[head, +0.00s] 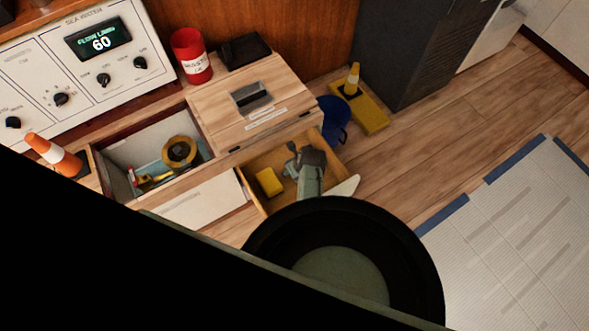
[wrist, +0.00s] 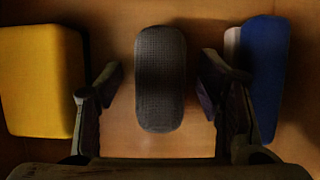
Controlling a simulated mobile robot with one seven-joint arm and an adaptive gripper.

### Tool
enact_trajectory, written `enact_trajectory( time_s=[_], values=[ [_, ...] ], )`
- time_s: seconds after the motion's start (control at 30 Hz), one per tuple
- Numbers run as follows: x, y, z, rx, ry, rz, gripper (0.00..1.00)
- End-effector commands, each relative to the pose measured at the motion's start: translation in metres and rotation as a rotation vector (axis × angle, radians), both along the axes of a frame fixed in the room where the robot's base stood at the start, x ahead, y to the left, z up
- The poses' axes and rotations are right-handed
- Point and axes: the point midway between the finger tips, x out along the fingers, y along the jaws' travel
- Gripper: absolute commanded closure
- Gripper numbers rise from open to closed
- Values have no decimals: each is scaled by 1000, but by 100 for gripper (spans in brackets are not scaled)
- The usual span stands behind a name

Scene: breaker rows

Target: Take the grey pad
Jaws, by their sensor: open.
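The grey pad (wrist: 160,80) is a dark, textured, rounded block lying on the wooden floor of the open drawer (head: 246,194). In the wrist view it sits between and just beyond the fingers of my gripper (wrist: 160,88), with a gap on each side. My gripper is open and holds nothing. In the head view my gripper (head: 306,158) reaches down into the drawer, and I cannot make out the pad there.
A yellow block (wrist: 42,82) lies left of the pad; it also shows in the head view (head: 269,182). A blue pad (wrist: 266,75) lies to the right, close to my right finger, with a pale object (wrist: 232,45) beside it. The drawer walls limit room.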

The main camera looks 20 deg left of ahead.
Motion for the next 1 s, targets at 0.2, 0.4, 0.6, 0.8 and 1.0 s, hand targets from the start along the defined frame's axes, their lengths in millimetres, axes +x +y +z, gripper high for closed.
enact_trajectory(
  time_s=[0.2,0.4,0.6,0.8,1.0],
  values=[
    [0,0,-1,0,0,0,39],
    [0,0,-1,0,0,0,43],
    [0,0,-2,0,1,0,56],
    [-1,0,-2,0,3,1,70],
    [-3,1,-3,0,6,2,83]
  ],
)
